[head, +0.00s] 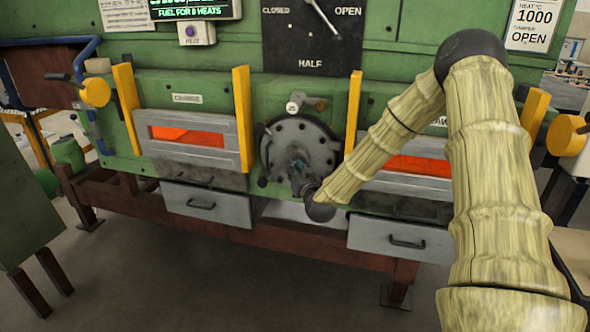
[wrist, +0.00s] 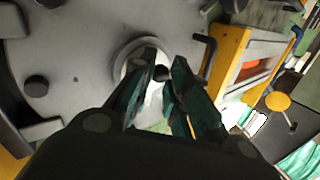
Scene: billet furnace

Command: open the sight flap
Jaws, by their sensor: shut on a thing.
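A round dark grey plate with bolts around its rim (head: 318,146) is on the green furnace front, between two doors. In the wrist view the same plate (wrist: 75,50) fills the upper left, with a pale ring (wrist: 122,62) near its middle. My gripper (head: 297,164) is at the plate's middle and hides part of it. In the wrist view my dark green fingers (wrist: 163,76) are closed around a small dark knob (wrist: 161,72) in front of the ring. I take this for the sight flap's knob; the flap itself is mostly hidden, and I cannot tell how far it stands open.
A small lever with a round tag (head: 306,103) sits just above the plate. The charge door (head: 190,155) with glowing slot is to the left, another glowing door (head: 425,165) to the right. Yellow posts (head: 243,120) flank the doors. Grey drawers (head: 205,203) are below.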

